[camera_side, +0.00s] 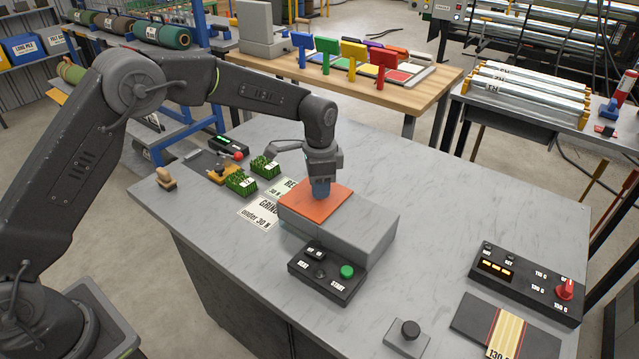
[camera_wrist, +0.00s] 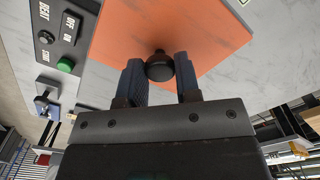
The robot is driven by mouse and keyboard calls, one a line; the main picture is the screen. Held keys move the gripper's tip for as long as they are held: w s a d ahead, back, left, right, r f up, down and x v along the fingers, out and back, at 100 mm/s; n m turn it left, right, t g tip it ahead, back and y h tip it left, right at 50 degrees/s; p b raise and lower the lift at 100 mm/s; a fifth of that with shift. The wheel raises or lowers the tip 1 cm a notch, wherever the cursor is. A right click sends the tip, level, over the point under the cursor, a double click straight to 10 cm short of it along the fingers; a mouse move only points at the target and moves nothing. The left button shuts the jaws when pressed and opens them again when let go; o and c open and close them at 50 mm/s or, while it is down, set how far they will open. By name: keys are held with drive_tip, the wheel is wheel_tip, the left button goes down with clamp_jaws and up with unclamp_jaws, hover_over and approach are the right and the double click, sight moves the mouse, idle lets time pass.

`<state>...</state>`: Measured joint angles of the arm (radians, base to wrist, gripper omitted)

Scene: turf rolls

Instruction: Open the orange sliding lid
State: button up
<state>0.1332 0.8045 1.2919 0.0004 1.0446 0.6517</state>
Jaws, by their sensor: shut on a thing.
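The orange sliding lid (camera_side: 300,206) lies flat on the left part of the top of a grey box (camera_side: 370,226), on the marble-look table. The box's right top is bare grey. In the wrist view the lid (camera_wrist: 215,28) fills the upper middle, with a dark round knob (camera_wrist: 160,68) on it. My gripper (camera_side: 320,191) points down over the lid. In the wrist view its two blue-grey fingers (camera_wrist: 159,78) stand on either side of the knob and are shut on it. The side view hides the knob behind the fingers. I cannot see inside the box.
A black control panel (camera_side: 325,276) with a green START button stands in front of the box. Printed cards (camera_side: 258,215) and two turf pieces (camera_side: 240,183) lie to its left. A second control box (camera_side: 525,283) with a red knob is at right. Table between is clear.

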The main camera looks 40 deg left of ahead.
clamp_jaws()
drive_tip(key=d, duration=1.1)
drive_tip(key=shift+d, duration=0.35)
drive_tip(key=o, duration=0.9)
unclamp_jaws()
drive_tip(key=shift+r, duration=0.15)
wheel_tip(320, 180, up, 14)
drive_tip(key=shift+f, duration=0.2)
drive_tip(key=shift+a+r, duration=0.1)
drive_tip(key=shift+a, duration=0.05)
